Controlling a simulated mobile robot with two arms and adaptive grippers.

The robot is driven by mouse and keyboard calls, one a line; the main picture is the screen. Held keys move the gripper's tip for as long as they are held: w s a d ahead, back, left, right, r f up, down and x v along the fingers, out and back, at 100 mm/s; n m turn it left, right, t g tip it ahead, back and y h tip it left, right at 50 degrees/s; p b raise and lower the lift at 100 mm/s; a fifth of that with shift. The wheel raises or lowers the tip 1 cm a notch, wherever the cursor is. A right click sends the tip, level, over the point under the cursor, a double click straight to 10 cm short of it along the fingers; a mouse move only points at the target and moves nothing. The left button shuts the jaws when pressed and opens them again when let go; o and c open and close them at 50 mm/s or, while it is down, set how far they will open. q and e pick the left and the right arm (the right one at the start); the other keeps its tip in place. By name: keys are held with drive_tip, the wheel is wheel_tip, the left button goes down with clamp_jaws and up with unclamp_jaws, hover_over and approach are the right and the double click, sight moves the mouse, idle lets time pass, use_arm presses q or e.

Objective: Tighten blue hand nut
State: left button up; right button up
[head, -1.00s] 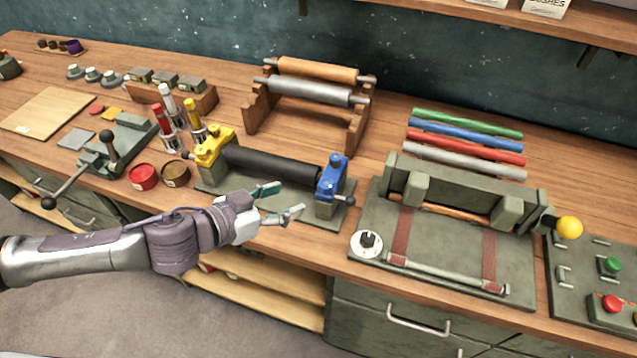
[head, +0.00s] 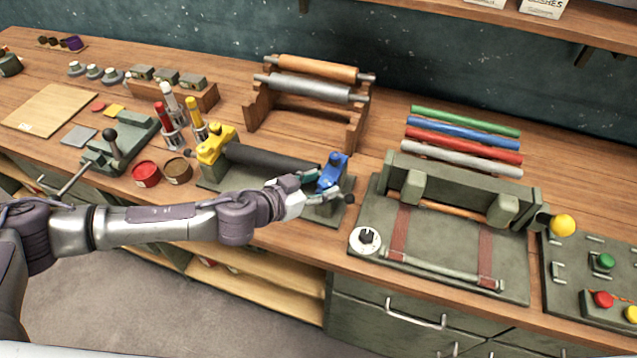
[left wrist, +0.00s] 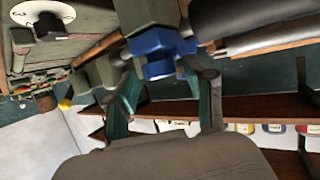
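A blue clamp block (head: 334,170) stands at the right end of a black roller (head: 270,160); which part of it is the hand nut is hard to tell. A small dark ball knob (head: 349,198) sticks out at its right. My left gripper (head: 316,187) is at the blue block's left front side, its fingers partly hiding it. In the left wrist view, the two green-padded fingers (left wrist: 163,88) are spread, with the blue block (left wrist: 160,52) between and just beyond the tips. I cannot tell whether they touch it. My right gripper is not in view.
A yellow clamp block (head: 215,146) stands at the roller's left end. A green press (head: 445,235) is at the right, a wooden rack (head: 305,110) with two rollers behind. Red and brown tins (head: 146,174) stand left of the yellow block. Coloured rods (head: 465,133) lie behind the press.

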use_arm(q)
clamp_jaws()
drive_tip(key=shift+w+a+m+g+h+p, duration=0.1)
drive_tip(key=shift+m+g+h+p, duration=0.45)
drive_tip(key=shift+m+g, duration=0.25)
drive_tip(key=shift+o, duration=1.5)
unclamp_jaws()
drive_tip(key=v, duration=1.2)
drive_tip(key=shift+f, duration=0.1)
